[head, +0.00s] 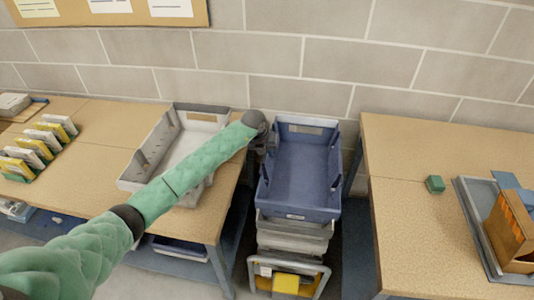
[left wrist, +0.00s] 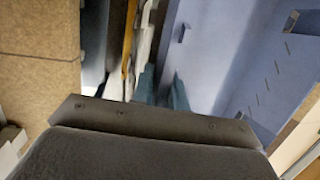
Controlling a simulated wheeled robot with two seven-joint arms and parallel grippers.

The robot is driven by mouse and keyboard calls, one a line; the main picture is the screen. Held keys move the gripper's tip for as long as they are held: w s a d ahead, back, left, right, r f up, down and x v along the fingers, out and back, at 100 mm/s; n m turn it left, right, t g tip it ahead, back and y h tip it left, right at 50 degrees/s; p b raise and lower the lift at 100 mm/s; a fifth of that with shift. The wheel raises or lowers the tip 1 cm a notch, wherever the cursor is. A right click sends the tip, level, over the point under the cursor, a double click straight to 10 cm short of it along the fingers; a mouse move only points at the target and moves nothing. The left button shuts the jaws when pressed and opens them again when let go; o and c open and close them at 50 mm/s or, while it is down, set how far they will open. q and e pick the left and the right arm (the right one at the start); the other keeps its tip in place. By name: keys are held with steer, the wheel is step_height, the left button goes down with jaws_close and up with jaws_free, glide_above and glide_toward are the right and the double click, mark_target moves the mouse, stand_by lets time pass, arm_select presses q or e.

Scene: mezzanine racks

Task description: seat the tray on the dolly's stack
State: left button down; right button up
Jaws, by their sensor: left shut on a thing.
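The blue tray (head: 300,180) is over the dolly's stack, in the gap between two benches. It looks roughly level and empty; I cannot tell whether it touches the stack below. My left gripper (head: 263,146) is shut on the tray's left wall. In the left wrist view the two fingertips (left wrist: 160,88) pinch that wall, and the tray's blue inside (left wrist: 225,50) fills the right. The stack of grey trays (head: 292,238) shows under the tray's front edge, its top hidden. The dolly (head: 322,278) is at the bottom, partly hidden. My right gripper is not in view.
The left bench (head: 95,135) holds a grey tray (head: 135,178) and a row of yellow and white boxes (head: 40,145). A block wall (head: 330,60) closes the back.

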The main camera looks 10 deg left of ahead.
arm_select(q)
steer(key=shift+f+b, duration=0.4)
steer(key=shift+f, duration=0.1)
stand_by(0.3)
steer(key=c, duration=1.7)
jaws_free()
steer(key=p+v, duration=0.4)
steer(key=v, duration=0.7)
steer(key=shift+p, duration=0.4)
